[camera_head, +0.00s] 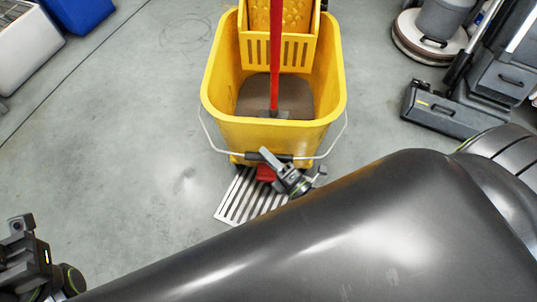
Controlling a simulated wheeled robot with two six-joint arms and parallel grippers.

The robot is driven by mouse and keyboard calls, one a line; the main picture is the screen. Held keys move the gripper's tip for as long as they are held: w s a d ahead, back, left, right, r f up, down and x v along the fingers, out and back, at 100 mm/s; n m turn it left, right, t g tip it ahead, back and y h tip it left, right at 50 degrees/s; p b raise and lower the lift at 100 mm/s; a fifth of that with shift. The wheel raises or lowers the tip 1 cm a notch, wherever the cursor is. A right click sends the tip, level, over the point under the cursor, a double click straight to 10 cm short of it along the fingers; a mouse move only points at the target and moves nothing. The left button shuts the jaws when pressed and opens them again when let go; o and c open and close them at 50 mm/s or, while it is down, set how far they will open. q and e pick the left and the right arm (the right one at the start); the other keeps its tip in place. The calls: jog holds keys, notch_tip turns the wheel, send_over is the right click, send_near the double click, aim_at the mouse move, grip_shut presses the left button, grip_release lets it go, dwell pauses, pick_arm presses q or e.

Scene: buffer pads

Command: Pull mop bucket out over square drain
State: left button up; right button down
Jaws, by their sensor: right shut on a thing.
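The yellow mop bucket (222,105) stands upright at top centre, with a yellow wringer (250,50) and a red mop handle (275,60) in it. Its wire bail (336,140) hangs down across the front, with a dark grip (256,156) in the middle. My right gripper (279,163) is shut on this handle, at the bucket's front. The slatted metal square drain (240,203) lies in the floor just in front of the bucket. The bucket's front, my gripper and my arm hide parts of it. My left gripper (25,245) is at the lower left, away from the bucket; its jaws are unclear.
A floor machine with a round base (430,40) and a grey vacuum-like machine (450,112) stand at the right. A white bin (27,50) and a blue bin (78,14) are at the top left. The grey floor (120,160) left of the bucket is clear.

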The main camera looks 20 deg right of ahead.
jog(key=c, duration=1.3)
grip_release()
jog(key=shift+o, duration=0.2)
jog(key=shift+s, duration=0.1)
jog(key=p+v, duration=0.1)
jog(key=v, duration=1.6)
jog(key=shift+s, duration=0.2)
jog(key=shift+d, duration=0.1)
